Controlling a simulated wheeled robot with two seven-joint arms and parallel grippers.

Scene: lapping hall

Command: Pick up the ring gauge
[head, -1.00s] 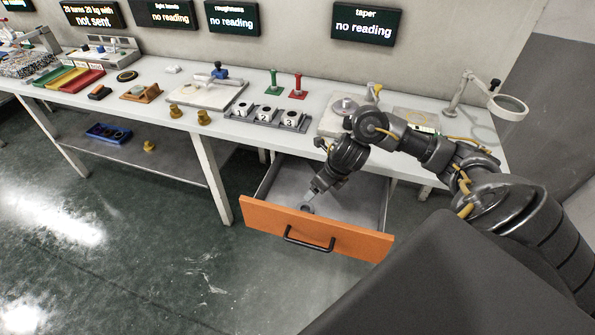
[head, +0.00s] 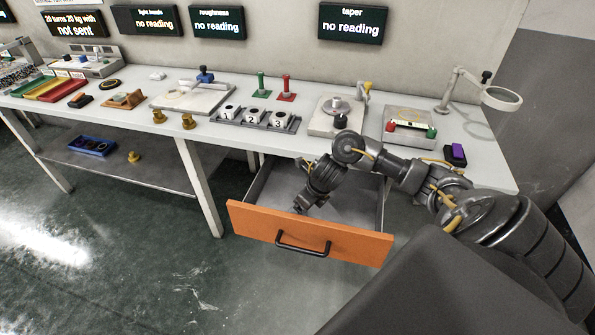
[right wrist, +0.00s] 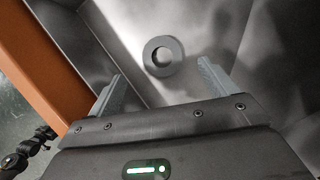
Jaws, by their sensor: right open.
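The ring gauge (right wrist: 151,56) is a dark grey ring lying flat on the drawer floor in the right wrist view. In the head view it is hidden behind my right gripper and the drawer front. My right gripper (head: 299,208) reaches down into the open drawer. In the right wrist view its two fingers (right wrist: 160,82) are open and empty, with the ring ahead of them and between their lines. The ring is not touched by either finger as far as I can see. My left gripper is not in view.
The drawer's orange front (head: 250,222) with a black handle (head: 302,246) stands pulled out below the bench (head: 285,145). The drawer walls surround my right gripper. Above, the bench holds a numbered block rack (head: 254,121), a grey plate with a knob and a magnifier lamp (head: 500,98).

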